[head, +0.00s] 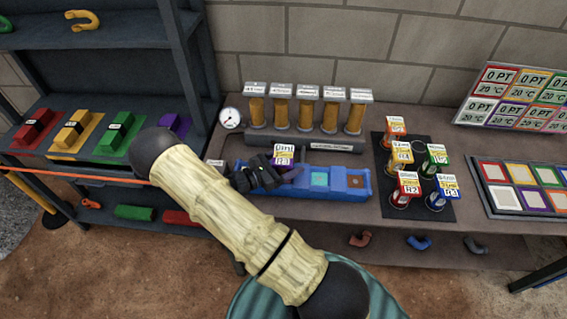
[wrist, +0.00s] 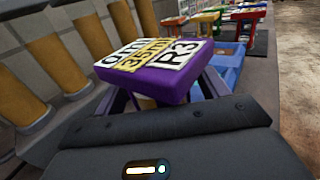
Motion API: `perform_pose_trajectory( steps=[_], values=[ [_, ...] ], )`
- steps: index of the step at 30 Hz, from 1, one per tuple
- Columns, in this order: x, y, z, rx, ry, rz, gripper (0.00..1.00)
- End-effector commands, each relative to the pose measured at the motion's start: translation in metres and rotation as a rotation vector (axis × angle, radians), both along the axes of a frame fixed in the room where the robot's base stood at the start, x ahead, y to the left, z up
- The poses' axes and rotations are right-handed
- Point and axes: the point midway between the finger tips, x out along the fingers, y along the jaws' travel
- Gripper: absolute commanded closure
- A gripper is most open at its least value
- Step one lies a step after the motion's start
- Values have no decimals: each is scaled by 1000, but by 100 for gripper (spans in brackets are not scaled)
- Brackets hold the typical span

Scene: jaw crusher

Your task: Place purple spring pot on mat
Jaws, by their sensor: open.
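The purple spring pot (head: 284,153) has a purple top with a white and yellow label reading R3. It stands at the blue tray (head: 345,181), towards its left end. My gripper (head: 280,172) is open, with its dark fingers around or beside the pot's lower part. In the wrist view the purple top (wrist: 150,75) is close above the gripper; it hides most of the fingertips, so contact cannot be told. The black mat (head: 384,180) lies right of the blue tray and holds several other coloured pots. A dark round spot (head: 418,143) at its back is empty.
A rack of brown cylinders (head: 304,110) and a gauge (head: 230,118) stand behind the tray. A panel of coloured squares (head: 525,187) lies at the right. A shelf with coloured blocks (head: 75,135) is at the left. My arm crosses the foreground.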

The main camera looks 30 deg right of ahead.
Motion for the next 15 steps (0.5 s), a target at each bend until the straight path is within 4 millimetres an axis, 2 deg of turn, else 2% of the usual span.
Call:
perform_pose_trajectory(
  steps=[1,9,10,11,15],
  values=[
    [0,0,0,0,0,0,29],
    [0,0,0,0,0,0,82],
    [0,0,1,-1,0,0,82],
    [0,0,1,-1,0,0,87],
    [0,0,1,-1,0,0,87]
  ],
)
